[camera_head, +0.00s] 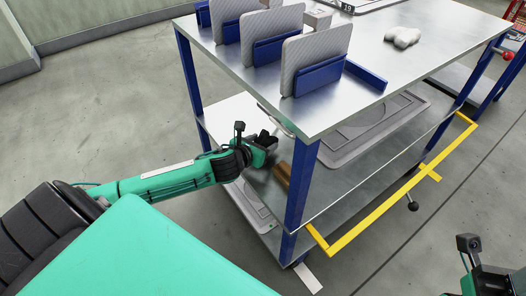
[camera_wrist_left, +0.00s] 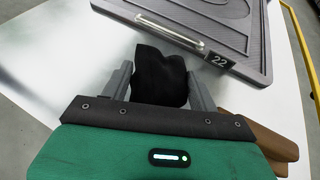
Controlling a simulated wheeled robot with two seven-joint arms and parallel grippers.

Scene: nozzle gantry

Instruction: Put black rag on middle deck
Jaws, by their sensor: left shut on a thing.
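The black rag (camera_wrist_left: 160,85) is between the two fingers of my left gripper (camera_wrist_left: 158,72) in the left wrist view. My left gripper (camera_head: 264,150) is shut on it and reaches in over the middle deck (camera_head: 345,185), under the top deck, near the corner post. In the left wrist view the rag hangs over the pale middle deck (camera_wrist_left: 60,60), beside a dark grey case. Whether the rag touches the deck cannot be told. My right gripper (camera_head: 485,282) is partly in view at the lower right, away from the cart; its fingers do not show clearly.
The grey case (camera_wrist_left: 240,55) with handle and label 22 lies on the middle deck. A brown object (camera_head: 282,174) sits near the corner post (camera_head: 302,185). Grey panels in blue holders (camera_head: 318,75) stand on the top deck (camera_head: 350,105). A yellow rail (camera_head: 385,210) runs along one side.

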